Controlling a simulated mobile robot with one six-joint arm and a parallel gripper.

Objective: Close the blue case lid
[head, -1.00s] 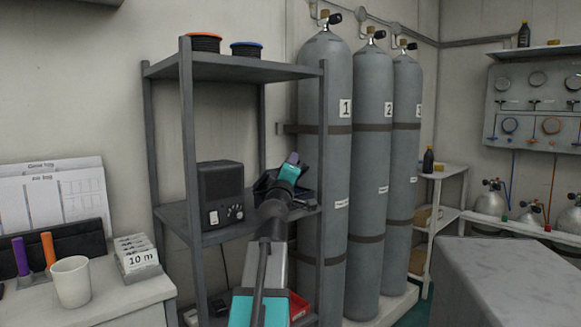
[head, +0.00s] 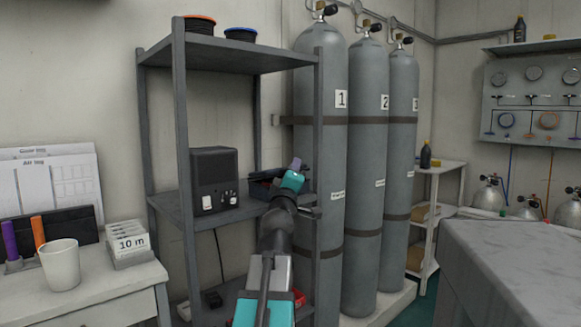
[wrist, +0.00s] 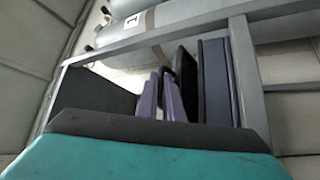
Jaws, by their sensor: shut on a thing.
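The dark blue case (head: 262,188) sits on the middle shelf of the grey rack, right of a black box. It is partly hidden behind my gripper. My gripper (head: 296,163), teal with lilac fingers, reaches in at the case's right side. In the wrist view the lilac fingers (wrist: 163,97) are close together, shut on the lid's edge; the gripped part hardly shows between them. Dark blue case panels (wrist: 215,80) stand just right of the fingers in that view. The lid's exact angle cannot be told.
The black box (head: 215,180) with knobs stands left of the case. A rack post (head: 318,130) rises close to the right of my gripper. Tall grey cylinders (head: 322,200) stand beyond the rack. The upper shelf (head: 235,66) lies overhead.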

